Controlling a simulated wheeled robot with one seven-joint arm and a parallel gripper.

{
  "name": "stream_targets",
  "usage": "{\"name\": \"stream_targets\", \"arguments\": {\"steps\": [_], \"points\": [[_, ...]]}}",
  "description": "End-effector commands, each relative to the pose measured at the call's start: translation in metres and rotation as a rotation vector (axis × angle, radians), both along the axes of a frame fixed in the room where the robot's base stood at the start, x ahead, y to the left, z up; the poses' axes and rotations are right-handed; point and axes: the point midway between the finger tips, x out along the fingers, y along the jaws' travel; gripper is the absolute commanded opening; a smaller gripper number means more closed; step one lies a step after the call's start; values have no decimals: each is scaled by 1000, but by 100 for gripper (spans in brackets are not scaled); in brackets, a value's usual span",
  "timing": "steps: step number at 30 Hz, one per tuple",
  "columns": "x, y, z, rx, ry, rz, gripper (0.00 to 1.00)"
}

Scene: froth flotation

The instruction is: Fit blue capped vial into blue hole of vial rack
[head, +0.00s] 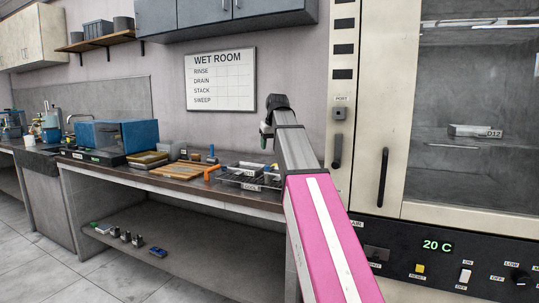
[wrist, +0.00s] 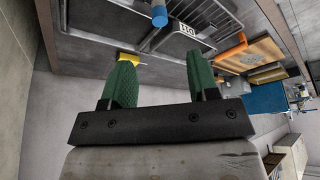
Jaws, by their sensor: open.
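My gripper (wrist: 162,58) shows in the wrist view with its two green fingers spread apart and nothing between them. In the head view the end of my arm is raised above the bench, and the fingers are hard to make out. In the wrist view a small blue cylinder with a pale end (wrist: 160,16), possibly the blue capped vial, is beyond the fingertips and apart from them. A small blue upright item (head: 211,149) stands at the back of the bench in the head view. I cannot make out the vial rack or its blue hole for certain.
A labelled wire tray (head: 262,181) sits near the bench's right end; it also shows in the wrist view (wrist: 212,22). A blue box (head: 125,136) stands farther left. A tall cabinet (head: 365,110) closes the right side.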

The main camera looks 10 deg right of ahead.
Motion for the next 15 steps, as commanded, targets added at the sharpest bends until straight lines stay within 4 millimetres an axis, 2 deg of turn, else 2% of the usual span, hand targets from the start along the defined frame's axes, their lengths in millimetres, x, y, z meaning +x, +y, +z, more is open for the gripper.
{"name": "stream_targets", "arguments": {"steps": [3, 8, 15], "points": [[0, 2, -15, 0, 3, 0, 54], [4, 3, -25, 0, 1, 0, 54], [15, 5, -53, 0, 2, 0, 54]]}}
